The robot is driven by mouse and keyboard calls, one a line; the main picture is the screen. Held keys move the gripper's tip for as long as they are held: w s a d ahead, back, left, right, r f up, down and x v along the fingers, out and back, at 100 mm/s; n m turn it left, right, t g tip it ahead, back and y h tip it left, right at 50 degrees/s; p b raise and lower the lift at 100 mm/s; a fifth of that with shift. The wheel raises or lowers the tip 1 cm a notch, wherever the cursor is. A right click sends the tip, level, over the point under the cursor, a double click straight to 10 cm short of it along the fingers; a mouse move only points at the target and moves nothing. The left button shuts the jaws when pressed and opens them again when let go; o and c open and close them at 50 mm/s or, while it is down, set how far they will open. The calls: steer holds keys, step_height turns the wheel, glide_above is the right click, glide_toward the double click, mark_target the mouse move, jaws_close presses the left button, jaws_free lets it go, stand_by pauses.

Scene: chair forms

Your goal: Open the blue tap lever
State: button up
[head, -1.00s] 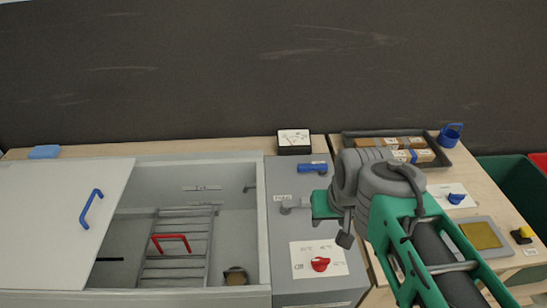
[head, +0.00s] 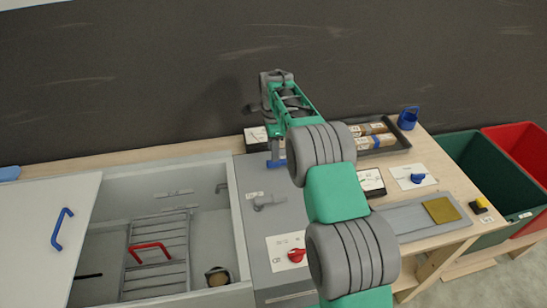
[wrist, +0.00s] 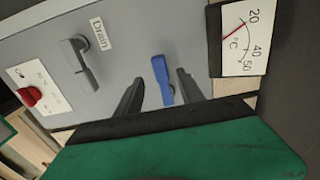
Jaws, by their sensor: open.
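The blue tap lever (wrist: 160,72) is on the grey panel in the wrist view. Its lower end lies between the two dark fingers of my gripper (wrist: 158,84), which is open, one finger on each side with gaps showing. I cannot tell the height of the fingers over the lever. In the head view a little of the blue lever (head: 275,163) shows below my gripper (head: 276,150), and my arm hides the rest.
A grey drain lever (wrist: 83,62) and a red knob (wrist: 31,96) sit on the same panel. A temperature gauge (wrist: 240,40) stands close to the right finger. An open basin (head: 226,225) with a sliding white lid (head: 45,220) lies left. A tray (head: 400,142) stands right.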

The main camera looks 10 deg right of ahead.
mark_target(281, 162)
step_height(281, 162, down, 5)
steer(key=shift+r+p, duration=0.1)
steer(key=shift+p, duration=0.4)
steer(key=shift+c, duration=0.3)
jaws_close()
stand_by(0.7)
